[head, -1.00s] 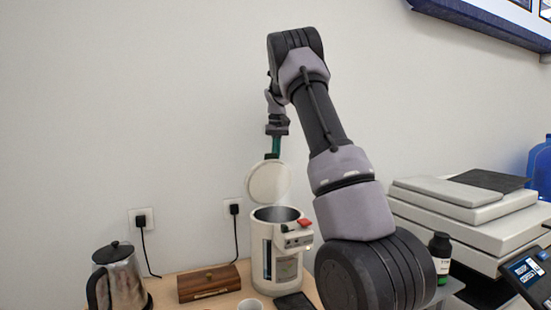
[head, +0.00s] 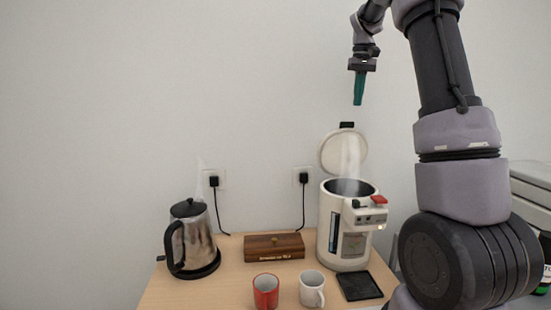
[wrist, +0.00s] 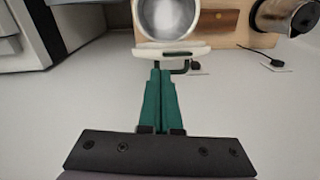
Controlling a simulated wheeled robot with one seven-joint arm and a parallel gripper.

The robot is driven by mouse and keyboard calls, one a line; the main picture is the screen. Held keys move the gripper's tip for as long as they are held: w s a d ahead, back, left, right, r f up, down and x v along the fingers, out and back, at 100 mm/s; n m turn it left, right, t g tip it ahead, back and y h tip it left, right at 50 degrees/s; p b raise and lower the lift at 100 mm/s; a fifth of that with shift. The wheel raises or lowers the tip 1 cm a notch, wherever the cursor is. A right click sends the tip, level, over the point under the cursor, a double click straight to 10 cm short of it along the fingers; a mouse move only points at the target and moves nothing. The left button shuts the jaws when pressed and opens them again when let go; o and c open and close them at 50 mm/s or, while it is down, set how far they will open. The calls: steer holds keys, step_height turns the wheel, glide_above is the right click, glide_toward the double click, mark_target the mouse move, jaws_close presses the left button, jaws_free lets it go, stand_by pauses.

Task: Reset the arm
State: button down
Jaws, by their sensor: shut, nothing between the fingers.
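My gripper (head: 359,90) has green fingers and hangs pointing down in front of the wall, above and apart from the white water boiler (head: 335,225). In the wrist view my gripper (wrist: 161,80) shows its two fingers together with nothing between them. The boiler's round lid (head: 342,152) stands open and steam rises from it. The wrist view looks onto the boiler's metal inside (wrist: 167,15), with the lid edge (wrist: 172,50) near the fingertips in the picture.
A steel kettle (head: 192,240) steams at the left of the wooden counter (head: 225,290). A wooden box (head: 273,247), a red mug (head: 265,290), a white mug (head: 312,288) and a black tray (head: 359,285) also stand there. Two plugs with cords are on the wall.

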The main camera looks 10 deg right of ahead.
steer(key=s+a+r+m+t+y, duration=0.15)
steer(key=s+a, duration=0.25)
steer(key=s, duration=0.5)
steer(key=s+a+r+t, duration=0.2)
steer(key=s+a, duration=0.1)
steer(key=s, duration=0.6)
steer(key=s+a+f+t, duration=0.1)
steer(key=s+a+f, duration=0.1)
steer(key=s, duration=0.2)
steer(key=s+a+f+m+t, duration=0.1)
steer(key=s+f, duration=0.1)
steer(key=s, duration=0.3)
steer(key=s+a+f+t, duration=0.1)
steer(key=s+a+f, duration=0.1)
steer(key=s+f, duration=0.1)
steer(key=shift+s+a, duration=0.35)
steer(key=shift+s, duration=0.45)
